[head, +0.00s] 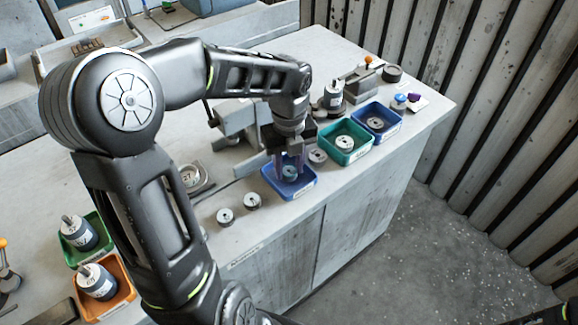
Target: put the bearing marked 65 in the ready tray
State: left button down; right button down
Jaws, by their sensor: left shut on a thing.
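My left gripper (291,173) points down over the near blue tray (303,193), its fingers shut on a bearing (290,172). The bearing is low, within the tray's rim; I cannot tell whether it touches the tray floor. Its mark is too small to read. A green tray (361,155) and another blue tray (391,133) stand further right along the counter's edge, each with a bearing inside. I cannot read the tray labels, so which one is the ready tray is not clear.
Loose bearings (225,216) and (252,201) lie left of the near blue tray, and another bearing (317,156) lies right of it. Green and orange trays (119,302) with motors stand at lower left. A ribbed wall (490,120) bounds the right side.

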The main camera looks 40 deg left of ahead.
aim_at(289, 171)
pick_arm(q)
jog(key=shift+f, duration=0.3)
jog(key=shift+f, duration=0.15)
jog(key=c, duration=0.9)
grip_release()
jog(key=shift+c, duration=0.2)
notch_tip(289, 171, up, 12)
dwell(0.4)
